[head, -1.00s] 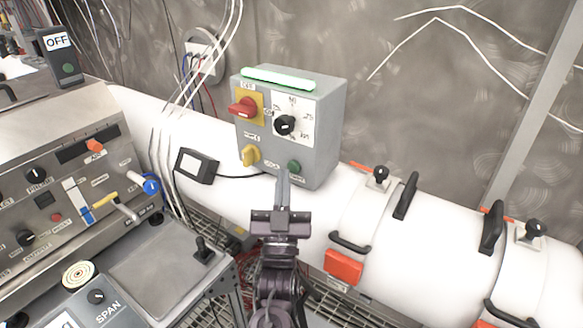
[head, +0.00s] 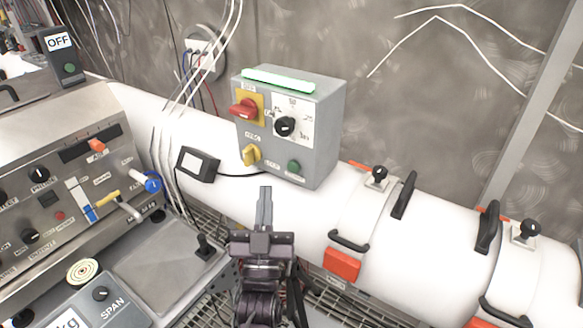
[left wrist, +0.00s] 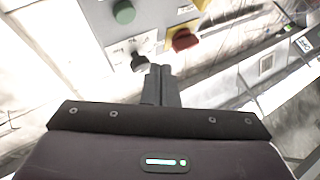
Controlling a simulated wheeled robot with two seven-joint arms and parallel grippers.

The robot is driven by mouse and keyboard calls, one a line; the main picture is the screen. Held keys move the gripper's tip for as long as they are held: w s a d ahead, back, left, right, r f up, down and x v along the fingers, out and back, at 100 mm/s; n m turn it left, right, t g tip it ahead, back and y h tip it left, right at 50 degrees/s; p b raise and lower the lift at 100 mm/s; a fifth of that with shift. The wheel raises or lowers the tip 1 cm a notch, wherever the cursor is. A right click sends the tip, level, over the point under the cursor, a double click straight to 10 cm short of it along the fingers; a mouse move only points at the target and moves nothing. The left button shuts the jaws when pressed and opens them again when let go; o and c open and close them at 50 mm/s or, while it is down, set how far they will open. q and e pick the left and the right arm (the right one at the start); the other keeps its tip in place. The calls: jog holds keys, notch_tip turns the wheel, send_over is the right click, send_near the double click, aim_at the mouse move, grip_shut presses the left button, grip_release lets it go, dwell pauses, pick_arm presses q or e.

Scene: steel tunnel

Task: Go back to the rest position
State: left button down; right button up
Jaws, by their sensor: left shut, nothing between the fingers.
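My left gripper (head: 265,192) is shut and empty in the head view, its fingers pointing up the picture below the grey control box. Its shut fingers also show in the left wrist view (left wrist: 160,72). The grey control box (head: 318,140) stands on the white pipe, with a lit green bar on top, a red switch (head: 243,109), a black dial (head: 285,125), a yellow knob (head: 250,155) and a green button (head: 294,167). A clear gap shows between the fingertips and the box in the head view. My right gripper is not in view.
The white pipe (head: 420,235) runs across behind my gripper, with black handles and an orange-red tag (head: 341,263). A sloped metal console (head: 60,150) with knobs and levers stands at left. A metal tray (head: 165,265) with a black joystick lies beside my arm.

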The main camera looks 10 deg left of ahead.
pick_arm(q)
notch_tip(320, 180, down, 14)
jog(key=s+m+g+h, duration=0.25)
jog(key=g+h, duration=0.35)
jog(key=g, duration=0.5)
jog(key=s+a+f+m+g+y, duration=0.1)
jog(key=s+a+f+g, duration=0.15)
jog(key=s+g, duration=0.35)
jog(key=s+a+f+m+g, duration=0.1)
jog(key=s+f+g, duration=0.3)
jog(key=s, duration=0.5)
notch_tip(320, 180, down, 29)
jog(key=s+g+b, duration=0.1)
jog(key=g, duration=0.1)
jog(key=s+a+f, duration=0.2)
jog(key=s+f, duration=0.8)
jog(key=s+a+f+b, duration=0.1)
jog(key=s+f, duration=0.9)
jog(key=shift+a+f+g, duration=0.4)
